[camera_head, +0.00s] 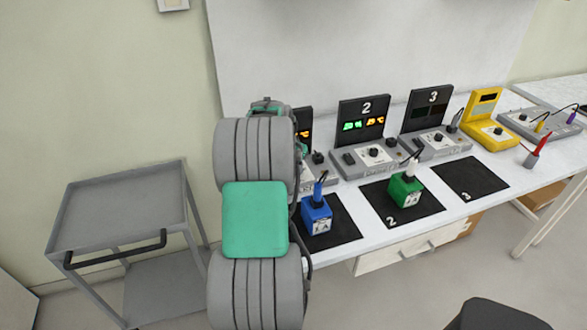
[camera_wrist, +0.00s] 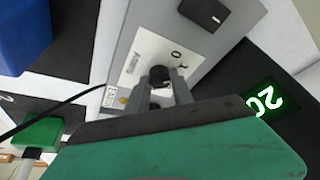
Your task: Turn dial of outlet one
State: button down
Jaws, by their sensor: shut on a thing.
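Outlet one is a grey box (camera_head: 320,174) at the left of the bench, mostly hidden behind my arm in the head view. In the wrist view its sloped grey panel (camera_wrist: 133,45) carries a white label and a round black dial (camera_wrist: 160,76). My gripper (camera_wrist: 162,86) is at this dial, with its two grey fingers on either side of it, shut on it. A black rocker switch (camera_wrist: 204,13) sits on the same panel. The black display board with green digits (camera_wrist: 264,103) is at the right in the wrist view. My gripper's fingers are hidden in the head view.
A blue block (camera_head: 316,214) with a probe stands on the mat before outlet one, and a green block (camera_head: 405,189) on mat 2. Outlets 2 (camera_head: 370,150) and 3 (camera_head: 435,140) and a yellow device (camera_head: 488,120) stand to the right. A grey cart (camera_head: 125,215) is at left.

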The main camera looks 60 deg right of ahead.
dwell(0.4)
jog(key=c, duration=1.1)
grip_release()
jog(key=b+v, duration=0.1)
jog(key=v, duration=0.6)
jog(key=shift+r, duration=0.4)
jog(key=shift+a, duration=0.15)
